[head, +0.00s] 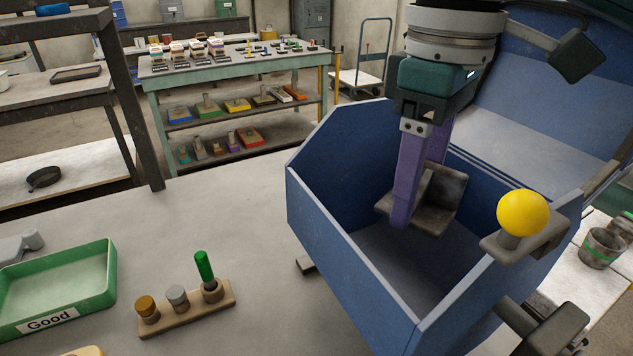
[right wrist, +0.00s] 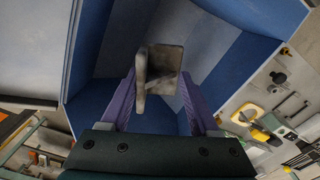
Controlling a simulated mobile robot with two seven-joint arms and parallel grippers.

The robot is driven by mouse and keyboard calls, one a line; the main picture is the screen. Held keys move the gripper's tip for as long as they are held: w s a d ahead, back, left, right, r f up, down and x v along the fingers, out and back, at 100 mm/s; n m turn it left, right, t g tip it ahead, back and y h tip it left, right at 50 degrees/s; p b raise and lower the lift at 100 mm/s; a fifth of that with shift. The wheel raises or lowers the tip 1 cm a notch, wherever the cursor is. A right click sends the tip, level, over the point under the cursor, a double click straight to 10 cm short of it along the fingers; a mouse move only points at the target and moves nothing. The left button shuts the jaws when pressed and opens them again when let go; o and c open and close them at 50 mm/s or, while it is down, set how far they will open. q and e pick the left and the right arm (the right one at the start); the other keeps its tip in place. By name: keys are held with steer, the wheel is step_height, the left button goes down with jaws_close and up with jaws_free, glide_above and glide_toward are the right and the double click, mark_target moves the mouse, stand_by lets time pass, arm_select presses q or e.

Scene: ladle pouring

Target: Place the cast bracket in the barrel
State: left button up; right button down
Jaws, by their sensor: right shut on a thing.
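The cast bracket (head: 447,190) is a dark grey L-shaped metal piece. My right gripper (head: 410,200) points down with its purple fingers shut on it. In the right wrist view the bracket (right wrist: 160,72) sits between the two fingertips. The barrel (head: 365,255) is a blue angular box, open at the top, with its lid (head: 540,100) raised behind. The bracket hangs within the barrel's opening, below the rim line. Its gap to the barrel floor is hard to tell. My left gripper is not in view.
A yellow ball knob (head: 522,212) stands on the barrel's right rim. A green tray (head: 65,285) marked "Good" and a wooden block with pegs (head: 190,305) lie to the left. The grey tabletop between (head: 240,225) is clear. A shelved bench (head: 240,70) stands behind.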

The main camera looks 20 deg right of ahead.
mark_target(394, 280)
step_height(394, 280, down, 11)
steer(key=shift+r+b, duration=0.1)
steer(key=shift+b, duration=0.55)
steer(key=shift+c, duration=2.1)
jaws_free()
step_height(394, 280, up, 12)
steer(key=shift+p, duration=0.9)
